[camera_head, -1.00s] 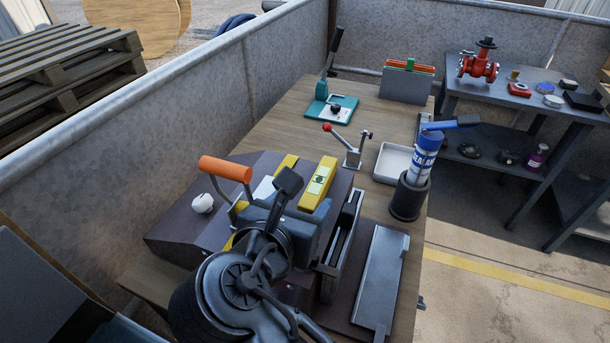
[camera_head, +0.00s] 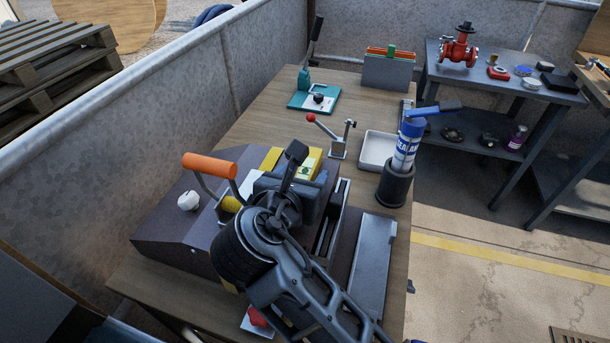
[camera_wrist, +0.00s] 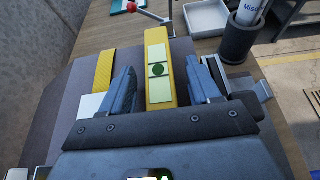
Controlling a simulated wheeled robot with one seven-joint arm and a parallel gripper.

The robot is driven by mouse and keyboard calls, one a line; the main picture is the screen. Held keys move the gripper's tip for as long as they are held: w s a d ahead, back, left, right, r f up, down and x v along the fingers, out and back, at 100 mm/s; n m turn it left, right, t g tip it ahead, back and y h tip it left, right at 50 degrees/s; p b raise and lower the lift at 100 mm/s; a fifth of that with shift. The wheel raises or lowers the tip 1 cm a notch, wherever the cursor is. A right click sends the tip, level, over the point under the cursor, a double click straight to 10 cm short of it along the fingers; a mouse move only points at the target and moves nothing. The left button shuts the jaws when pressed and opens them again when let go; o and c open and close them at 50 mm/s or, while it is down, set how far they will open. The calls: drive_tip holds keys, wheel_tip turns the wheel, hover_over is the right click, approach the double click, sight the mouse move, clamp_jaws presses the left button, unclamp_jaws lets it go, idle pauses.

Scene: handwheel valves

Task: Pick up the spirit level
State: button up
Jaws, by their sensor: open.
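The spirit level is a yellow bar with pale faces and a green round bubble vial (camera_wrist: 157,54). In the wrist view it lies lengthwise between my gripper's fingers (camera_wrist: 163,82), one on each side. My gripper is open, and I see a gap between the level and each finger. Whether the fingers reach down beside it is hard to tell. In the head view the far end of the spirit level (camera_head: 311,163) shows on the dark sloped housing, and my gripper (camera_head: 291,186) hides the rest.
An orange-handled lever (camera_head: 209,164) and a white knob (camera_head: 188,200) stand at left on the housing. A red-knobbed lever clamp (camera_head: 338,145), a white tray (camera_head: 377,150) and a dark cup (camera_head: 396,186) holding a blue-white can are beyond. A grey metal plate (camera_head: 372,260) lies at right.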

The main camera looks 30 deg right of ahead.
clamp_jaws()
idle(0.5)
drive_tip(key=shift+r, duration=0.15)
